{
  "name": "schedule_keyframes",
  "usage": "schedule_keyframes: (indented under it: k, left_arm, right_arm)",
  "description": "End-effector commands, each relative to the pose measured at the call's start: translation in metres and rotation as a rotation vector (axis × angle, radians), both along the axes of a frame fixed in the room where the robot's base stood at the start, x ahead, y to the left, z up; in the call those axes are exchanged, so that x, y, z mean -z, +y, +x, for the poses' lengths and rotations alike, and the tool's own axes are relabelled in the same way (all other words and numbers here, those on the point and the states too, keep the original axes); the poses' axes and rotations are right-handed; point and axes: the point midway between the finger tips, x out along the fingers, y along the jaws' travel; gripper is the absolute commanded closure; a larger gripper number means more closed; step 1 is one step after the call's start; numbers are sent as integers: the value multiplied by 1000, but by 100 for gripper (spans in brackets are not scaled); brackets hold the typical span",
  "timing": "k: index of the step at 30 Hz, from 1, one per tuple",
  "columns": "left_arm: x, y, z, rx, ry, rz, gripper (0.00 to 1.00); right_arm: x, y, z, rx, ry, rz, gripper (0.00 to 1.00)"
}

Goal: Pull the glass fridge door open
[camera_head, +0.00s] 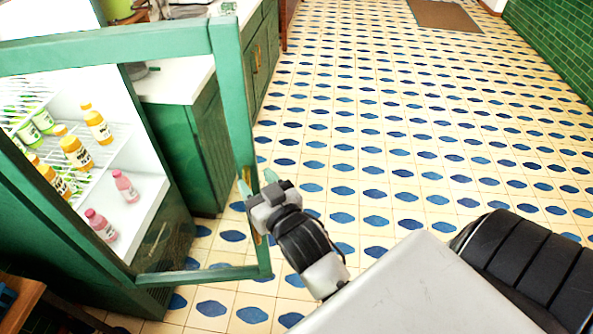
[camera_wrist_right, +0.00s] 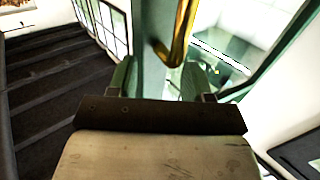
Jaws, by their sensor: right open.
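The glass fridge door (camera_head: 236,110) has a green frame and stands swung out from the fridge, with a wide gap at its right-hand side. Its brass handle (camera_wrist_right: 182,35) shows on the frame in the wrist view. My right gripper (camera_head: 258,182) is at the free upright of the door, by the handle. In the wrist view its two fingers (camera_wrist_right: 160,82) are apart, with the green upright and the handle's lower end between them in the picture. I cannot tell whether they touch. My left gripper is not in view.
The fridge interior (camera_head: 150,190) holds several orange, green and pink bottles on wire racks and its floor. A green cabinet with a white counter (camera_head: 178,82) stands beyond the fridge. The patterned tile floor (camera_head: 400,130) to the right is clear. A brown mat (camera_head: 443,14) lies far back.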

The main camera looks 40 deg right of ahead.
Motion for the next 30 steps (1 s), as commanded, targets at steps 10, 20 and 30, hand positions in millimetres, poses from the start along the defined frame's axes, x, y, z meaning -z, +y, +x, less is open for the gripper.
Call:
schedule_keyframes:
  k: [10, 20, 30]
  left_arm:
    - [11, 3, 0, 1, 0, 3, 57]
    - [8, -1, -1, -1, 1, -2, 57]
    - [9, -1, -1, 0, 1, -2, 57]
  right_arm:
    - [-42, -43, -53, 6, -6, -8, 59]
    - [-53, -55, -67, 6, -4, -5, 59]
    - [-41, -55, -64, 6, 17, -4, 82]
